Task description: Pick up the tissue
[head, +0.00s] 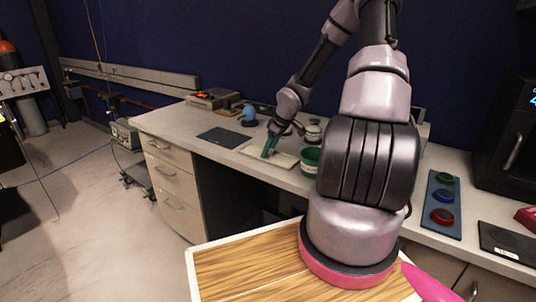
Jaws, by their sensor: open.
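My gripper (268,153), with green fingers, points down over a pale flat rectangular board or tray (286,160) on the bench. It is open. Its fingertips are at or just above the pale surface; I cannot tell whether they touch it. I cannot make out a tissue for certain; anything thin and white on the pale surface blends in at this size. My arm hides part of the bench to the right.
A dark green cup (311,161) stands right of the gripper. A dark mat (220,137) lies to the left, with a blue jug (249,113) behind it. A panel with green, blue and red round pieces (443,204) lies at the right. Bare bench shows at the left.

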